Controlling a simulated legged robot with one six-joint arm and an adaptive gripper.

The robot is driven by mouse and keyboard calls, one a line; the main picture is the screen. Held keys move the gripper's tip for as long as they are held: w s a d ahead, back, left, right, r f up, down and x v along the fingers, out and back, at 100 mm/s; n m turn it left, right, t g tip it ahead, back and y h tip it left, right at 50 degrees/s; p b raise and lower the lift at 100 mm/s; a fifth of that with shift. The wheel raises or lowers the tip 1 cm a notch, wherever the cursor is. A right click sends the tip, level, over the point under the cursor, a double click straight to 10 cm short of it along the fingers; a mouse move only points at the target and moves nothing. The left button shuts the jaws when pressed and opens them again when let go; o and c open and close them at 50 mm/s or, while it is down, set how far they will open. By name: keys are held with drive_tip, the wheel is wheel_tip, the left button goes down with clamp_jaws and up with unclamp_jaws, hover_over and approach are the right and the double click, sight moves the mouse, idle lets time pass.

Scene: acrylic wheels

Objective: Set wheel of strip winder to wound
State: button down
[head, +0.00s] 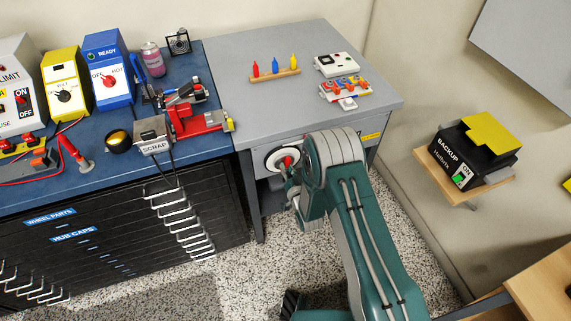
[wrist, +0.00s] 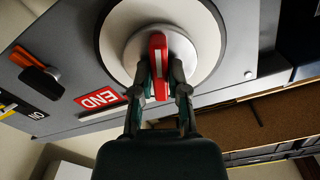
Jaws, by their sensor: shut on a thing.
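A round white wheel (head: 270,160) with a dark rim is mounted on the front of the grey table. The same wheel (wrist: 205,50) fills the top of the wrist view, with a grey hub and a red bar-shaped handle (wrist: 158,45) across it. A white stripe runs along the handle. My gripper (wrist: 159,82) has one finger on each side of the handle and is shut on it. A red END label (wrist: 101,98) sits beside the wheel, upside down in this view. In the head view my arm hides part of the wheel and most of the gripper.
An orange-and-black switch (wrist: 38,70) is on the same panel. The grey tabletop (head: 225,60) holds colored pegs (head: 275,68) and a white device (head: 337,64). Left is a blue bench (head: 205,145) over black drawers. A BACKUP box (head: 475,155) stands on a shelf at right.

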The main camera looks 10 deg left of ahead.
drive_tip(key=shift+s+f, duration=0.15)
drive_tip(key=shift+f, duration=0.05)
drive_tip(key=m, duration=0.4)
drive_tip(key=shift+a+m, duration=0.1)
drive_tip(key=shift+m, duration=0.2)
drive_tip(key=m, duration=0.4)
drive_tip(key=shift+m, duration=0.3)
drive_tip(key=m, duration=0.4)
drive_tip(key=shift+s+m, duration=0.1)
drive_tip(key=shift+m, duration=0.2)
